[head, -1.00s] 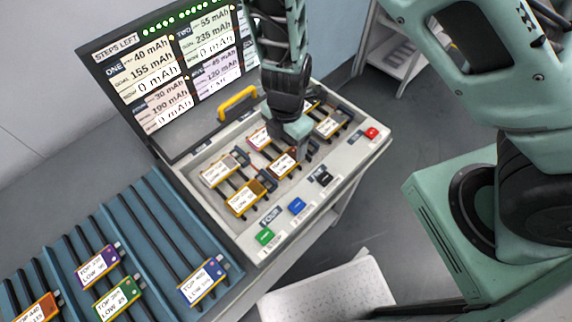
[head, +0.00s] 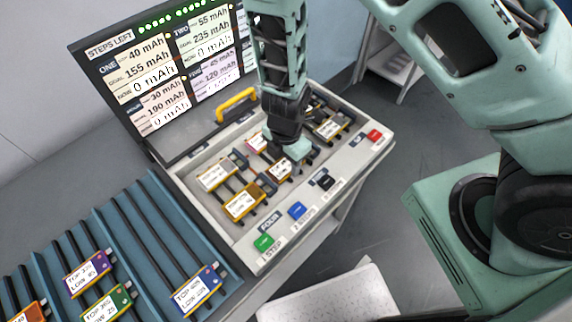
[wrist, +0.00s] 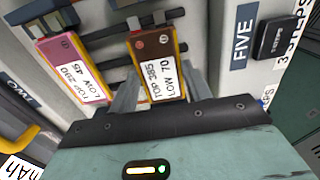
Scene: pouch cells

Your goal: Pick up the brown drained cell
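The brown cell (wrist: 150,48) sits in a slot of the open case, with a white label reading TOP 385, LOW 70. In the head view its label end (head: 279,171) shows just below my gripper (head: 285,152), which partly covers it. In the wrist view my gripper (wrist: 162,78) has its fingers apart, one on each side of the brown cell's label end. A gap seems to show on the right side; I cannot tell whether either finger touches the cell.
A pink cell (wrist: 63,53) lies left of the brown one in the wrist view. An ochre cell (head: 244,202) and others share the case (head: 250,245). A black button (wrist: 272,40) is to the right. A blue ribbed rack (head: 150,235) holds several cells.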

